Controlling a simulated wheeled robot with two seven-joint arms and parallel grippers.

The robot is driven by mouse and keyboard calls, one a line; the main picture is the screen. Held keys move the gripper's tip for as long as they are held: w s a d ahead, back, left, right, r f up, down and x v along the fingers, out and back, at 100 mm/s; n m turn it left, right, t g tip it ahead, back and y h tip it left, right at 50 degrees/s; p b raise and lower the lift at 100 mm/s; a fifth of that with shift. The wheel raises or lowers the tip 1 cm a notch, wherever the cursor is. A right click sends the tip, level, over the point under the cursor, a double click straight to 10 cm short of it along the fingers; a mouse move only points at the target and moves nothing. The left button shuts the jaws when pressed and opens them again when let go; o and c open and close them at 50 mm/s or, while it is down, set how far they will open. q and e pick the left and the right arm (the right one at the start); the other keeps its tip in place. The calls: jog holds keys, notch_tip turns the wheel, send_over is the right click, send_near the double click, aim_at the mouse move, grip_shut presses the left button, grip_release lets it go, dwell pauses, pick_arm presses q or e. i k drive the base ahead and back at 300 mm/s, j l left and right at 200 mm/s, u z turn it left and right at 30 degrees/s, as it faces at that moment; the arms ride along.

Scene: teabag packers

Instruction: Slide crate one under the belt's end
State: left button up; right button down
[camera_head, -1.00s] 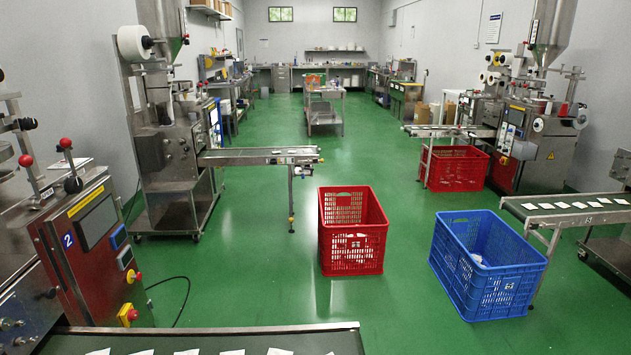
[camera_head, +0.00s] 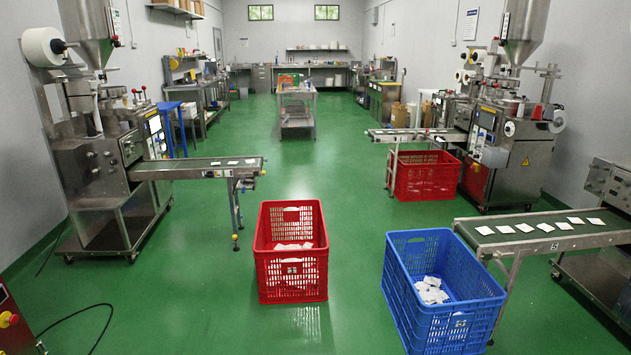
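A red crate (camera_head: 291,286) stands upright on the green floor near the middle, with white teabags (camera_head: 293,246) inside. It is apart from the left belt (camera_head: 200,166), whose free end (camera_head: 247,168) is behind it and to its left. A blue crate (camera_head: 447,330) holding white teabags (camera_head: 432,291) stands at the front right, by the end of the right belt (camera_head: 540,230). Another red crate (camera_head: 426,186) stands under the far right belt's end (camera_head: 400,135). I cannot read which crate is number one. Neither of my grippers shows.
Packing machines stand at the left (camera_head: 100,170) and right (camera_head: 495,140). A steel trolley (camera_head: 296,112) stands farther back. A black cable (camera_head: 85,312) lies at the front left. Green floor is clear between the left belt and the middle red crate.

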aim_at(291, 271)
jog(key=i+z, duration=0.15)
jog(key=i, duration=0.85)
jog(key=i+j+z, duration=0.15)
jog(key=i, duration=0.85)
